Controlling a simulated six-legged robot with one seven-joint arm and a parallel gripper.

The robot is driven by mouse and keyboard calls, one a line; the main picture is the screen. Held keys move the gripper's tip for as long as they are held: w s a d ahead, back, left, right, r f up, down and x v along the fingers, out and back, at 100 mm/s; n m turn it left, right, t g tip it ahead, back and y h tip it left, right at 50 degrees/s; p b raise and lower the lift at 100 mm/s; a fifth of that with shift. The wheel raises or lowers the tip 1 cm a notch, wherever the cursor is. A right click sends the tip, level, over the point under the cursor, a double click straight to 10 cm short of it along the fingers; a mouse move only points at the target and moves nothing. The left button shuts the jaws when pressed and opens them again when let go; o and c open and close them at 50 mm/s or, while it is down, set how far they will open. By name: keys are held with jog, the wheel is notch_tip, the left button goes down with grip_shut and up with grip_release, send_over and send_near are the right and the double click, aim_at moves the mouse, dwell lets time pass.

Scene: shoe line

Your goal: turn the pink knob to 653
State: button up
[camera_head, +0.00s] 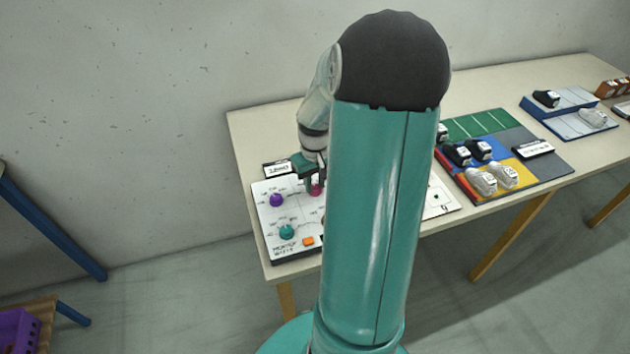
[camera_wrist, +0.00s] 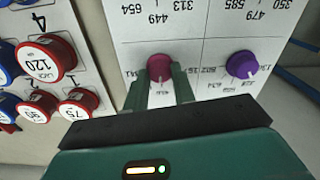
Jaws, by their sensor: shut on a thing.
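The pink knob (camera_wrist: 159,66) sits on a white control panel (camera_wrist: 215,22) with printed numbers around it. In the head view the pink knob (camera_head: 316,190) shows just under the fingers, partly hidden by my gripper and arm. My gripper (camera_wrist: 162,82) is shut on the pink knob, with one green finger on each side of it. In the head view my gripper (camera_head: 311,180) is over the upper part of the panel (camera_head: 262,215). The numbers near the knob are partly covered, and I cannot read where it points.
A purple knob (camera_head: 277,200) stands beside the pink one, with a teal knob (camera_head: 287,232) and an orange button (camera_head: 308,241) below. Shoes (camera_head: 482,182) lie on coloured mats farther right. My arm hides the middle.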

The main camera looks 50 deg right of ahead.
aim_at(315, 187)
jog(key=m, duration=0.3)
jog(key=shift+m, duration=2.3)
jog(key=o, duration=1)
jog(key=shift+r, duration=0.1)
notch_tip(315, 187, up, 8)
